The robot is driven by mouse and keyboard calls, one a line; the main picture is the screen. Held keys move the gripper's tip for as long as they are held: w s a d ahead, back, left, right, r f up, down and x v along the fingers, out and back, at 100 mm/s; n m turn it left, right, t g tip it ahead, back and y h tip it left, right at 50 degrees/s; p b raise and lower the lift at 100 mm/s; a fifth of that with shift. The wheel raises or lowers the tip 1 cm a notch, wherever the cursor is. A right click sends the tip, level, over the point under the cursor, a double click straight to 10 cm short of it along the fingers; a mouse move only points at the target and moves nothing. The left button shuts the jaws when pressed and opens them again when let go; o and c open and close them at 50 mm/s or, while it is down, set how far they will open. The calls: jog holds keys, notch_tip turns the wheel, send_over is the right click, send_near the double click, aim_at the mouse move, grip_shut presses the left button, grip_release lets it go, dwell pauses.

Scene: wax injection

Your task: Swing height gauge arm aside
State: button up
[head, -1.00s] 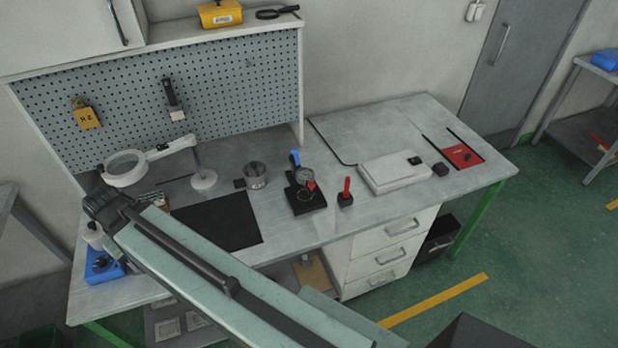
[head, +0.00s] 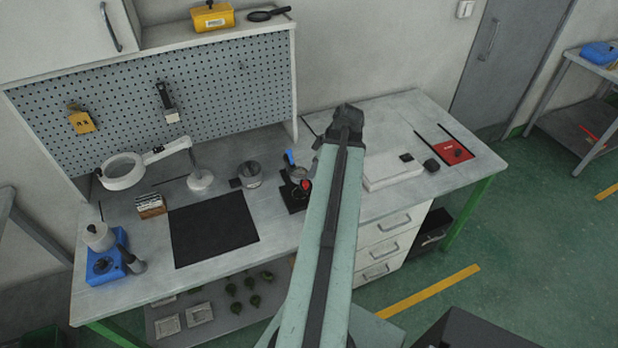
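The height gauge, by its look, is the small stand with a round dial, a blue top and a red part (head: 298,178) on a black base (head: 294,203). It stands on the workbench in the middle of the head view. My arm reaches up across the bench just right of it and hides the right side of its base. The dark joint at the arm's far end is above the back of the bench. My gripper and its fingers cannot be made out; they seem hidden behind the arm.
A black mat (head: 213,228), a metal cup (head: 250,174) and a magnifier lamp (head: 123,171) are left of the gauge. A blue device (head: 107,260) is at the bench's left end. A white case (head: 393,172) and red pad (head: 456,150) lie to the right.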

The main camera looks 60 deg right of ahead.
aim_at(306, 183)
jog(key=b+x, duration=0.7)
jog(key=shift+s+d+f, duration=0.1)
jog(key=shift+d+f, duration=0.05)
jog(key=shift+f, duration=0.3)
jog(key=shift+r, duration=0.1)
grip_shut()
dwell(0.9)
